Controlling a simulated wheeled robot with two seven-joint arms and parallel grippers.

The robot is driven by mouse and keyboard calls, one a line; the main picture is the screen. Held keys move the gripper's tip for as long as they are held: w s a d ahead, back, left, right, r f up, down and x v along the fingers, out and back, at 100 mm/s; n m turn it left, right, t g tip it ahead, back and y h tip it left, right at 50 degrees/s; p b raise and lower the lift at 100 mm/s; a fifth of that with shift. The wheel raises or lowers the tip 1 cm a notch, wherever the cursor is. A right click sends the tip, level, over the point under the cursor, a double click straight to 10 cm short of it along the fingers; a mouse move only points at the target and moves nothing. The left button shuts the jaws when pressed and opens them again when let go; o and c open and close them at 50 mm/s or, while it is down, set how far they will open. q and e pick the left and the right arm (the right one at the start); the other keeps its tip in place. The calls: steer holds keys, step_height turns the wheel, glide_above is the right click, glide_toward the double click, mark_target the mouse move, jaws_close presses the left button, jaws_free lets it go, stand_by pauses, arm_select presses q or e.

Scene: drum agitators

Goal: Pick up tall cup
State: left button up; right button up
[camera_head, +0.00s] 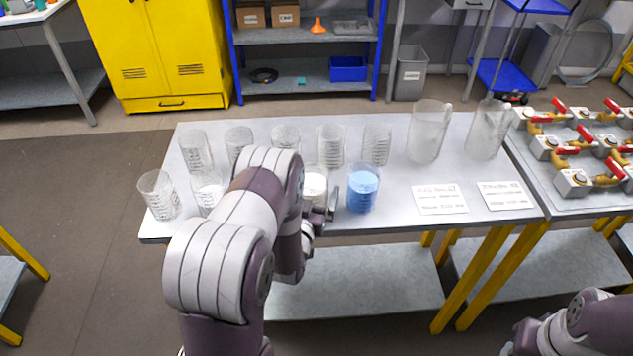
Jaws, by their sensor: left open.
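Two tall clear jugs, the left one (428,132) and the right one (487,130), stand upright at the back right of the grey table (400,222). They are the tallest vessels there. Several shorter clear graduated cups stand left of them. One cup with blue contents (362,190) stands near the front edge, and a cup with white contents (314,182) stands left of it. My left gripper (325,205) is open at the table's front edge, between these two cups and close to both. My left arm hides part of the cups behind it. My right gripper is not visible.
Two white printed cards, one (440,199) and another (506,195), lie at the front right. Another table with red-handled valves (585,150) adjoins on the right. A yellow cabinet (160,50) and a blue-framed shelf (305,50) stand behind.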

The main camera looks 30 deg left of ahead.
arm_select(q)
steer(key=shift+s+d+r, duration=0.2)
steer(key=shift+s+r, duration=0.1)
steer(key=shift+s, duration=0.25)
steer(key=c, duration=0.4)
steer(key=shift+w+a+f, duration=0.15)
steer(key=shift+w+f, duration=0.05)
steer(key=shift+w, duration=0.1)
steer(key=c, duration=0.8)
